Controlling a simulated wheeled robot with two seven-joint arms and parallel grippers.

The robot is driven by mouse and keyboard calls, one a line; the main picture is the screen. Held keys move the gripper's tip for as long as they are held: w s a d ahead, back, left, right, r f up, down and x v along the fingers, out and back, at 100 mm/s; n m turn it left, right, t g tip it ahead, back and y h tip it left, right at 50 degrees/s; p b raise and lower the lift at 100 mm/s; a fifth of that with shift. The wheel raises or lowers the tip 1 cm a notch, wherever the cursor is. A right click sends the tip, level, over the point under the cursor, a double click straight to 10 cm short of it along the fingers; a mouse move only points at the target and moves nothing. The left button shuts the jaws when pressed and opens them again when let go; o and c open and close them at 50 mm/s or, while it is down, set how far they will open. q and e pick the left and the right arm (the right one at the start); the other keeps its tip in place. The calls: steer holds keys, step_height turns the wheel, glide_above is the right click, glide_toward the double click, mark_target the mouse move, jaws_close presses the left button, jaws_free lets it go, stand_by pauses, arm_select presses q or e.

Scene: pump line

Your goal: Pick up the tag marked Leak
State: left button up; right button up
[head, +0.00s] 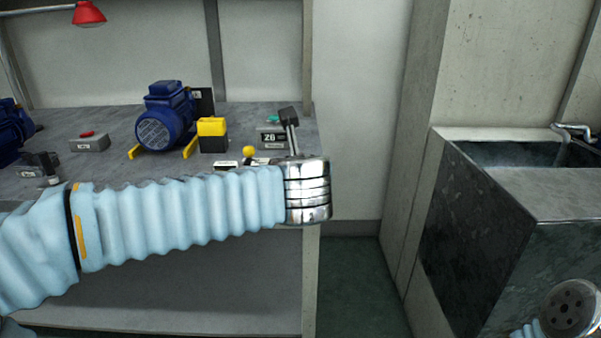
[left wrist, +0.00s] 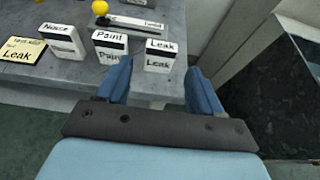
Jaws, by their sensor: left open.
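The tag marked Leak (left wrist: 160,56) is a small white block with a dark band and the word on its top and front. In the left wrist view it stands upright near the table's front edge, just beyond and between my left fingertips, apart from them. My left gripper (left wrist: 160,78) is open and empty, its two blue fingers pointing toward the table. In the head view my left wrist hides the tag and the gripper. My right gripper is not visible.
Tags marked Paint (left wrist: 110,47) and Noise (left wrist: 62,41) stand left of Leak. A tan card (left wrist: 20,50) also reads Leak. A yellow ball (head: 249,151), blue pump (head: 165,120), yellow-black block (head: 212,136) and grey boxes sit farther back. A dark sink (head: 480,220) stands right.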

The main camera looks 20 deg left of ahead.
arm_select(q)
steer(key=p+x, duration=0.1)
steer(key=x, duration=0.8)
steer(key=shift+w+d+r, duration=0.1)
steer(key=shift+w, duration=0.15)
steer(key=c, duration=0.7)
